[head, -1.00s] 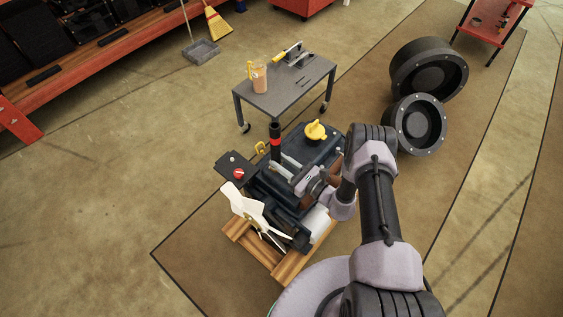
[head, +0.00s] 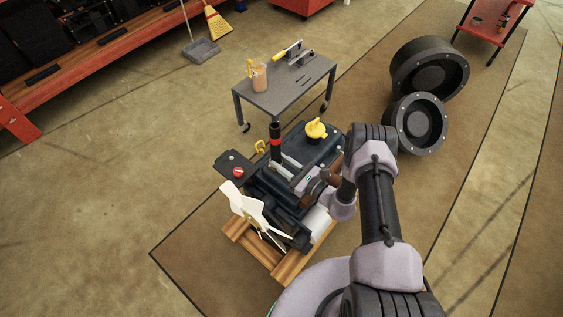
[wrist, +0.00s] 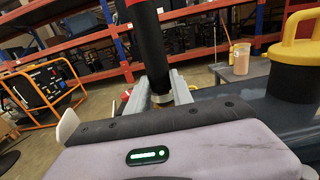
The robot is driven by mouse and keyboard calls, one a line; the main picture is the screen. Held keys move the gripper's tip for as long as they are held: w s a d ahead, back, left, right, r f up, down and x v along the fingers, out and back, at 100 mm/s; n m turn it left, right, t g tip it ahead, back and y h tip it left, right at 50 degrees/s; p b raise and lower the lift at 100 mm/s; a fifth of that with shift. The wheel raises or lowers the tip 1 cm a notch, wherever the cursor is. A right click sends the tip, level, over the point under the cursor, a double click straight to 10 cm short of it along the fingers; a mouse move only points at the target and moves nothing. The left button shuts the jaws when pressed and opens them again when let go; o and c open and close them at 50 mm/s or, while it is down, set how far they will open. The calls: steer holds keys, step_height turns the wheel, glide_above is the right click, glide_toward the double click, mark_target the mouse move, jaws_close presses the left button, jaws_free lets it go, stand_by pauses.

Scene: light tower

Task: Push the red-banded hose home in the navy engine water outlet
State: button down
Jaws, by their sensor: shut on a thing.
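The hose (head: 275,142) is black with a red band and stands upright at the far left part of the navy engine (head: 318,150). In the wrist view the hose (wrist: 151,45) rises between the fingers of my gripper (wrist: 160,92), which is shut on it low down. A tan ring (wrist: 162,99) shows at the hose's foot between the fingers. The outlet itself is hidden behind my fingers and palm, so I cannot tell how deep the hose sits. In the head view my gripper (head: 286,164) reaches in from the right.
A yellow-handled cap (head: 316,129) stands on the engine right of the hose. A white fan (head: 245,205) is at the front, above a wooden pallet (head: 290,265). A grey cart (head: 285,92) with an orange cup stands behind. Two black wheels (head: 420,125) lie at the right.

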steer(key=shift+f, duration=0.3)
steer(key=c, duration=1)
jaws_free()
steer(key=shift+r, duration=0.1)
steer(key=shift+c, duration=0.2)
steer(key=shift+d, duration=0.1)
steer(key=p+v, duration=0.3)
steer(key=v, duration=1.4)
steer(key=shift+s+p, duration=0.25)
steer(key=shift+p, duration=0.05)
